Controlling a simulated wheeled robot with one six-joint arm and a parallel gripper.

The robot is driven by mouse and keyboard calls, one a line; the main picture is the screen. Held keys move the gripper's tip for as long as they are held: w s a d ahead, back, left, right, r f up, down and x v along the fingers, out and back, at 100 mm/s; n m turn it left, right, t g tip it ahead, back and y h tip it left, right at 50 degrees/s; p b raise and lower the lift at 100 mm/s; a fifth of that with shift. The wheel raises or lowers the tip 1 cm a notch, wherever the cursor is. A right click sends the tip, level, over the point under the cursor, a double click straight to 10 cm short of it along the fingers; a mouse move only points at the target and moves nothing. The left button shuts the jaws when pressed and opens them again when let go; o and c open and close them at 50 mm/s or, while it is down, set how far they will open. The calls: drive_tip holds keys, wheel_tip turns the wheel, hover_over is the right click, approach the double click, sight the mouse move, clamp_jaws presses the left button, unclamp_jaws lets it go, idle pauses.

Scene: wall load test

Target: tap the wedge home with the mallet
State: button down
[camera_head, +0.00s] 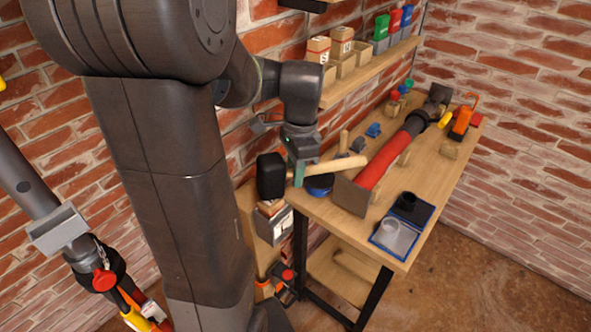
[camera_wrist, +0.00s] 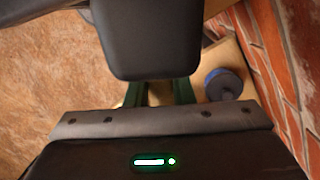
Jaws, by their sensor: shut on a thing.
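My gripper (camera_head: 299,178) is shut on the wooden handle (camera_head: 343,166) of the mallet, close to its black head (camera_head: 271,176). The mallet is at the near left end of the workbench, its handle reaching right over the bench top. In the wrist view the black head (camera_wrist: 150,40) fills the upper middle and hides most of what lies beyond the fingers. Small wooden pieces (camera_head: 404,158) sit beside a red cylinder (camera_head: 385,160) on the bench, with another piece (camera_head: 449,150) farther right. I cannot tell which of them is the wedge.
A grey plate (camera_head: 350,195) stands at the cylinder's near end. A blue tray (camera_head: 430,213) lies on the bench's front right. A blue round thing (camera_head: 319,184) is below the handle. A shelf (camera_head: 372,70) with boxes hangs above, against the brick wall. The floor at right is clear.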

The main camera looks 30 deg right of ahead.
wheel_tip(320, 180, down, 3)
drive_tip(key=shift+r+b, duration=0.2)
drive_tip(key=shift+b, duration=0.45)
drive_tip(key=shift+r+p, duration=1.15)
drive_tip(key=shift+r, duration=0.15)
drive_tip(key=shift+r, duration=0.1)
wheel_tip(320, 180, up, 4)
drive_tip(key=p, duration=0.3)
drive_tip(key=shift+p, duration=0.35)
drive_tip(key=shift+r, duration=0.9)
